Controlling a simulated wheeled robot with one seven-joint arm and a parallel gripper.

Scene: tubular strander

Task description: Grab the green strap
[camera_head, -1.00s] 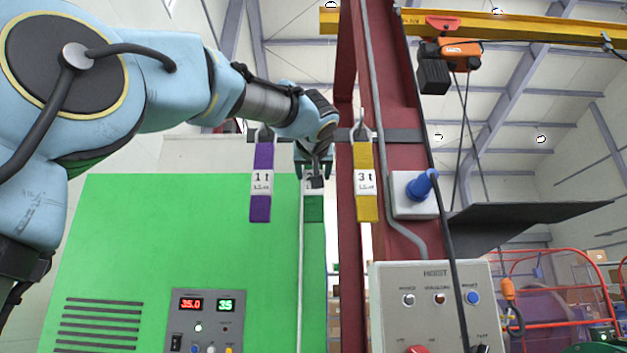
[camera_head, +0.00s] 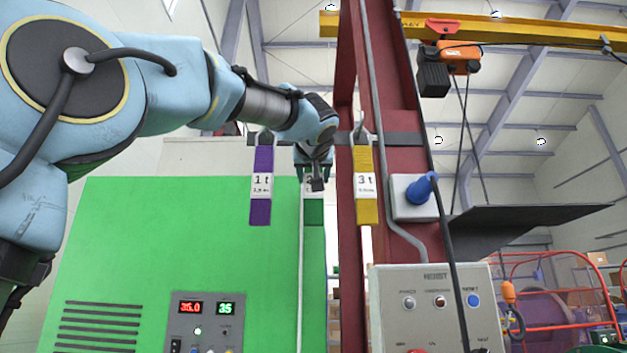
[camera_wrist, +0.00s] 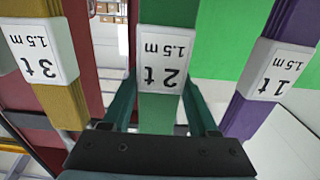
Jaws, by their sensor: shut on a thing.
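The green strap (camera_head: 314,212) hangs between a purple strap and a yellow strap; its lower end shows below my gripper (camera_head: 315,174). In the wrist view the green strap (camera_wrist: 168,12) carries a white label reading 2 t, 1.5 m. My gripper (camera_wrist: 160,82) has one finger on each side of this strap at the label and is shut on it. The strap hangs upright. Its upper part is hidden behind my gripper in the head view.
The purple 1 t strap (camera_head: 261,208) and yellow 3 t strap (camera_head: 365,208) hang close on either side. A red column (camera_head: 399,120) stands just right, with a blue knob (camera_head: 421,189) and a hoist panel (camera_head: 430,290). A green cabinet (camera_head: 150,240) is behind.

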